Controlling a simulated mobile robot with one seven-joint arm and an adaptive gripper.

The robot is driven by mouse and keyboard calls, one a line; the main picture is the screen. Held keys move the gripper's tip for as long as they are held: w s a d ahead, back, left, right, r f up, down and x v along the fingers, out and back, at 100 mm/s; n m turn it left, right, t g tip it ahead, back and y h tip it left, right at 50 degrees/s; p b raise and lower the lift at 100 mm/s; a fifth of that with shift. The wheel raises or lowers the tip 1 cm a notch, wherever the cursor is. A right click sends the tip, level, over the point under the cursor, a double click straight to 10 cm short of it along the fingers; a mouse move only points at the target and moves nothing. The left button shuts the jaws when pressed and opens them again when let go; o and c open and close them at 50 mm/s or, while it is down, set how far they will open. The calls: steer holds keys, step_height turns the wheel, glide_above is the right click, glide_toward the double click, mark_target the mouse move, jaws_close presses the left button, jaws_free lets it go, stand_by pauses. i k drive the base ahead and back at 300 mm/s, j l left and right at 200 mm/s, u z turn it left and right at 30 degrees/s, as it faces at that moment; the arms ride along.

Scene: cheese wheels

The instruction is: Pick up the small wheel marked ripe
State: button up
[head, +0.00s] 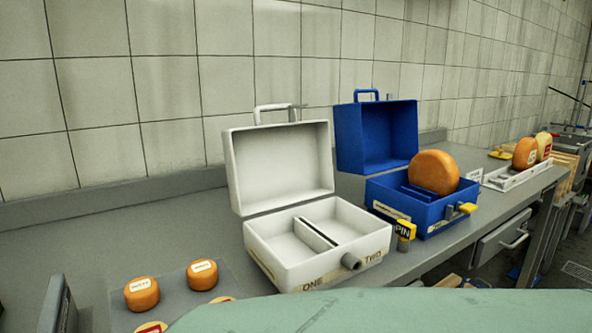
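One wheel (142,303) has a white label with dark letters too small to read. Another wheel (203,281) beside it to the right also has a white label I cannot read. A third wheel (150,327) with a red and yellow label is cut by the bottom edge of the picture. A fourth (222,300) shows only a sliver. I cannot tell which wheel is marked ripe. My gripper is not in view.
An open white case (265,262), divided and marked ONE and TWO, stands mid-counter. Right of it, an open blue case (425,218) holds a large orange wheel (436,171). A white tray (505,183) with wheels stands far right.

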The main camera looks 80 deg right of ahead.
mark_target(435, 171)
steer(key=j+z, duration=0.1)
steer(key=z, duration=0.3)
steer(key=k+z, duration=0.1)
steer(key=z, duration=2.7)
steer(key=k+l, duration=0.05)
